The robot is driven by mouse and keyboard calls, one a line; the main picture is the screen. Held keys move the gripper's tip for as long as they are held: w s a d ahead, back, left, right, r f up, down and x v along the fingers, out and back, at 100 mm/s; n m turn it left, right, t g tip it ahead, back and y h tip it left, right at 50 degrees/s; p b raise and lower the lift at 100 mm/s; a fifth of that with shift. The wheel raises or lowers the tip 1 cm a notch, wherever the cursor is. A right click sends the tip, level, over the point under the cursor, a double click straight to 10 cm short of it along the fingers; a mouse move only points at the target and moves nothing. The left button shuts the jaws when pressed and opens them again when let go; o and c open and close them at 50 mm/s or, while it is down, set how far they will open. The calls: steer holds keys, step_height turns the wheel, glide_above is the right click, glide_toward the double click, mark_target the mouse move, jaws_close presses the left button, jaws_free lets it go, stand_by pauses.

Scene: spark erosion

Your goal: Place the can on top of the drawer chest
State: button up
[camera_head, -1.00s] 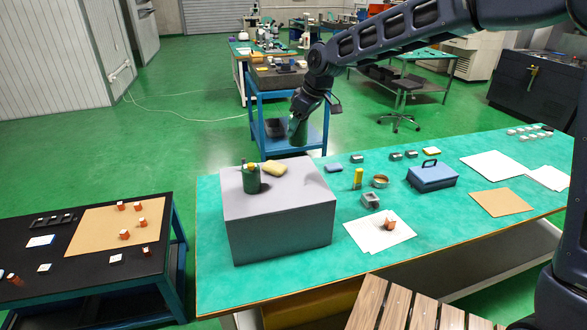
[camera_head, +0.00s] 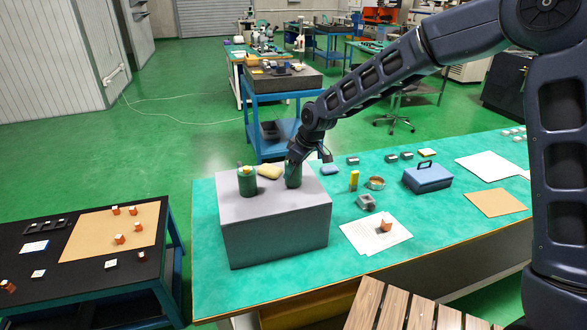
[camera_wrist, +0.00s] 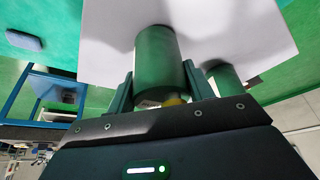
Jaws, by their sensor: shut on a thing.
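A dark green can (camera_head: 293,175) is between the fingers of my gripper (camera_head: 292,158), at the right part of the top of the grey drawer chest (camera_head: 275,232). In the wrist view my gripper (camera_wrist: 160,90) is shut around the can (camera_wrist: 158,62), with one finger on each side. The can is about upright and its lower end is at the chest's top (camera_wrist: 108,40); I cannot tell if it touches.
A green holder (camera_head: 247,182) with things in it and a yellow sponge (camera_head: 269,171) are on the chest top, left of the can. A blue toolbox (camera_head: 428,178), a yellow bottle (camera_head: 354,180) and papers (camera_head: 375,235) lie to the right on the green table (camera_head: 300,290).

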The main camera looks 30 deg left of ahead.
steer(key=shift+f, duration=0.3)
steer(key=o, duration=1.1)
steer(key=shift+o, duration=0.2)
steer(key=v, duration=1.2)
steer(key=shift+r, duration=0.2)
